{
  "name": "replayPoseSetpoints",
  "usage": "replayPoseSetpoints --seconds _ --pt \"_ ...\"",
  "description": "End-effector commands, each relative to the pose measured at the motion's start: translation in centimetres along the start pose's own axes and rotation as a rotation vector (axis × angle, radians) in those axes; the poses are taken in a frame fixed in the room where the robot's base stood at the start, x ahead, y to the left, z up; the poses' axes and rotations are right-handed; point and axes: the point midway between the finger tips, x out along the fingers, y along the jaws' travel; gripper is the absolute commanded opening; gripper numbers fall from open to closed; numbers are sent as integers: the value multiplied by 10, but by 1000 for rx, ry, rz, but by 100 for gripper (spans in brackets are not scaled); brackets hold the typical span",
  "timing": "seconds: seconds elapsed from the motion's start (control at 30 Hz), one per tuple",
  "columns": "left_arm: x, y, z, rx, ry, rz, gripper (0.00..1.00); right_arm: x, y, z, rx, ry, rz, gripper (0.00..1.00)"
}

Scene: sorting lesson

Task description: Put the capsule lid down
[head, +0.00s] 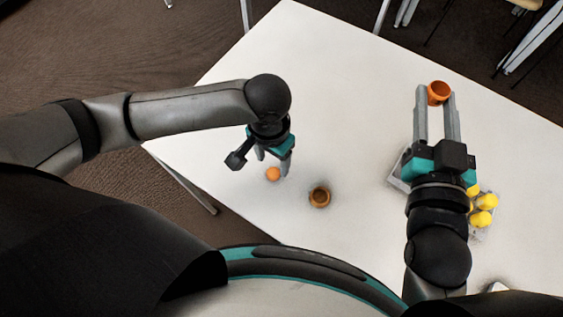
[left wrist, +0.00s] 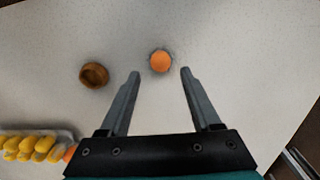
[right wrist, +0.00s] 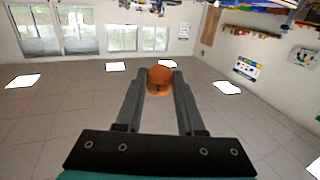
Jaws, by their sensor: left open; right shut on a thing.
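My right gripper (head: 436,95) is shut on an orange, hollow capsule lid (head: 438,92), held out over the right part of the table. The lid also shows between the fingertips in the right wrist view (right wrist: 159,80). An open brown-orange capsule half (head: 320,197) stands on the table; it shows left of the fingers in the left wrist view (left wrist: 94,75). A small orange ball (head: 273,174) rests on the table. My left gripper (head: 272,164) is open and empty above it; the ball lies just beyond the fingertips in the left wrist view (left wrist: 160,61).
A light tray (head: 396,177) with several yellow pieces (head: 484,202) stands at the right, partly hidden under my right arm. The white table (head: 340,90) is clear in its middle and far part. Chairs stand beyond its far edge.

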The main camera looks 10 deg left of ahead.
Motion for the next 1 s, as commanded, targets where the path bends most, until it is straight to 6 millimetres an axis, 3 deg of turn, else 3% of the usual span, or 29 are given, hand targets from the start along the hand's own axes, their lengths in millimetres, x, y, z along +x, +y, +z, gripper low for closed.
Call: replayPoseSetpoints --seconds 0.03,0.2,0.4,0.87,1.0 --pt "-18 0 -1 1 3 1 64 0 0 -10 0 0 0 6" --pt "-54 0 -1 0 2 0 64 0 0 -23 0 0 0 6" --pt "-78 0 0 -1 0 0 64 0 0 -31 0 0 0 6" --pt "-82 1 0 1 1 2 64 0 0 -31 0 0 0 6" --pt "-81 13 -2 20 26 36 64 0 0 -31 0 0 0 6"
